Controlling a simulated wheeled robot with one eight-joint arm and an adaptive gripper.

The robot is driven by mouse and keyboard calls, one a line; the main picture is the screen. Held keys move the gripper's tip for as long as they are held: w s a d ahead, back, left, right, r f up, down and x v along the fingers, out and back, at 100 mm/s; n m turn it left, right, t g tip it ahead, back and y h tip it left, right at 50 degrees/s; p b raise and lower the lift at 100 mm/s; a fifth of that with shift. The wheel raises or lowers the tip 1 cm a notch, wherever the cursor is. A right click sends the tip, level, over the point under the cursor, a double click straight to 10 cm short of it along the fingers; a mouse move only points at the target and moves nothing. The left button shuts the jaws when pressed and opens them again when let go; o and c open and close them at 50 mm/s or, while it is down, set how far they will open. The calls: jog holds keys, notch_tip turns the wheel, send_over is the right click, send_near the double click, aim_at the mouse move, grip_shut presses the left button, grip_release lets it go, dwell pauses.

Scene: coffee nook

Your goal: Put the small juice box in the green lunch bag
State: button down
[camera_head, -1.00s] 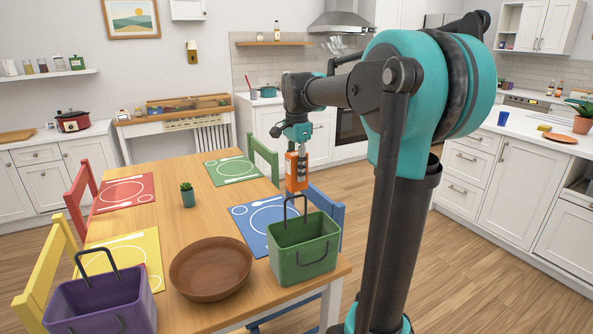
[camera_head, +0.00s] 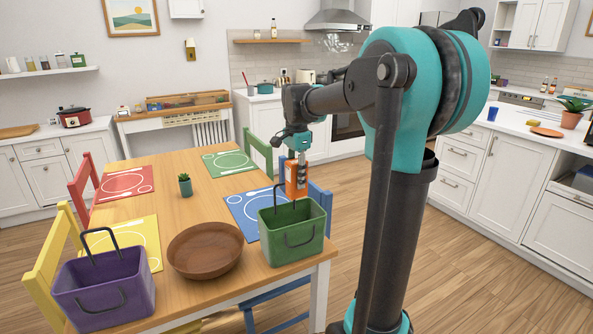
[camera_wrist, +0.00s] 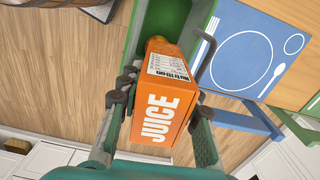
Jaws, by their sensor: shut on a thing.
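An orange juice box (camera_head: 296,180) with a white label is held in my gripper (camera_head: 298,157) above the back part of the green lunch bag (camera_head: 292,232). In the wrist view the juice box (camera_wrist: 168,97) shows the word JUICE between the fingers of my gripper (camera_wrist: 163,92). The box's lower end overlaps the opening of the green lunch bag (camera_wrist: 172,20); I cannot tell whether it is below the rim. The green bag stands upright on the table's near right corner, with one dark handle raised and another against its front.
A purple bag (camera_head: 104,290) and a brown wooden bowl (camera_head: 205,250) stand left of the green bag on the table (camera_head: 168,205). A blue placemat (camera_head: 243,222) lies behind it, and a blue chair (camera_head: 319,199) is close on the right.

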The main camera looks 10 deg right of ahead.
aim_at(297, 161)
jog(key=shift+f, duration=1.3)
jog(key=c, duration=1)
grip_release()
jog(key=shift+r, duration=0.15)
notch_tip(297, 161, up, 12)
jog(key=shift+f, duration=0.15)
